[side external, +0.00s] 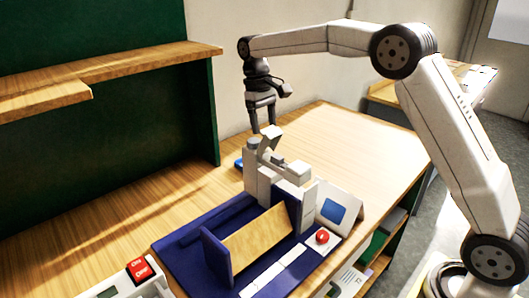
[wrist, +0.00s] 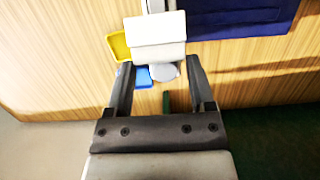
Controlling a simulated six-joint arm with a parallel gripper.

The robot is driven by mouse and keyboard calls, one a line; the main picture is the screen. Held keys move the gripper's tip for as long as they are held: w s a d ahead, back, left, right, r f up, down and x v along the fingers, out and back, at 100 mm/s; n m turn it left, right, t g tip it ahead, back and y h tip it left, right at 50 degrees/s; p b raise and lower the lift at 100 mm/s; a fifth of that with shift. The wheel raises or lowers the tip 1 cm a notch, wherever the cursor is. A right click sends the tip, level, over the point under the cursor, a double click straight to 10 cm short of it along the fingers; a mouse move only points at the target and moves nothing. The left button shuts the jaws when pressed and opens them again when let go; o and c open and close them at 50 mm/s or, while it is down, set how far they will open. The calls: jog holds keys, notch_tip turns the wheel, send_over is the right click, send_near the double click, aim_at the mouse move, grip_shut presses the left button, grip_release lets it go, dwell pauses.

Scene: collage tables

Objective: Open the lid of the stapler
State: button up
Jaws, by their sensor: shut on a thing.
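A pale grey-white thing (side external: 268,137), which looks like the stapler, stands near the back of the table with a slanted upper part raised. Its parts are hard to tell apart from the pale blocks around it. My gripper (side external: 262,126) points down at this upper part from above. In the wrist view, a white block-like part (wrist: 156,36) shows at the fingertips of my gripper (wrist: 160,62). The fingers stand apart with the pale part between them. The exact contact is hidden.
A red button (side external: 322,236) sits in front of a card with a blue square (side external: 336,210). A white device (side external: 125,290) is at the front left. A wooden shelf (side external: 130,65) hangs at left. The table's back right is clear.

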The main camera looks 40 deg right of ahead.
jog(key=shift+w, duration=0.1)
dwell(0.3)
jog(key=shift+w+f+g, duration=0.15)
jog(key=shift+w+g, duration=0.25)
jog(key=shift+w, duration=0.3)
jog(key=shift+w+f+g, duration=0.25)
jog(key=shift+w+g, duration=0.15)
jog(key=shift+w, duration=0.1)
